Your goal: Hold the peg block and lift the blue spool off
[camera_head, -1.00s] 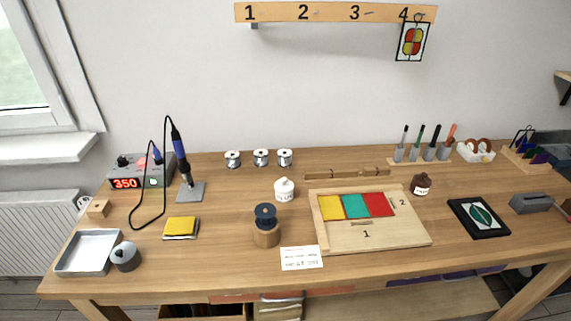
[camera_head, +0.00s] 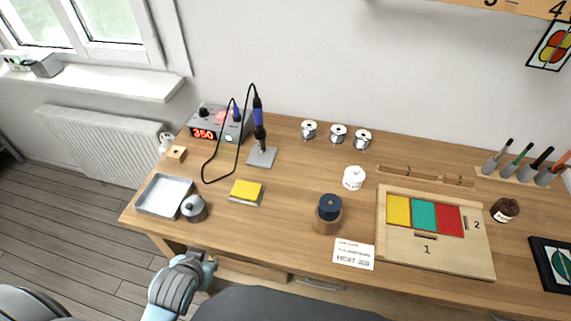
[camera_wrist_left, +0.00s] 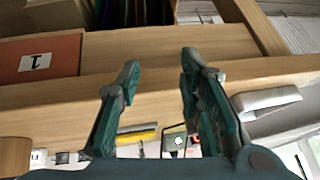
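The blue spool (camera_head: 329,206) sits on top of the round wooden peg block (camera_head: 326,224), near the front middle of the table. My left gripper (camera_head: 203,262) is in front of the table's front edge, low and to the left of the peg block, and touches neither the block nor the spool. In the left wrist view my left gripper (camera_wrist_left: 160,75) has its two fingers apart with nothing between them. The peg block and spool cannot be made out in that view. My right gripper is not in view.
A yellow sponge (camera_head: 246,190), a grey metal tray (camera_head: 165,195) and a grey round pot (camera_head: 194,208) lie left of the block. A white card (camera_head: 353,254) and the panel board (camera_head: 458,260) lie to its right. A white jar (camera_head: 353,178) stands behind it.

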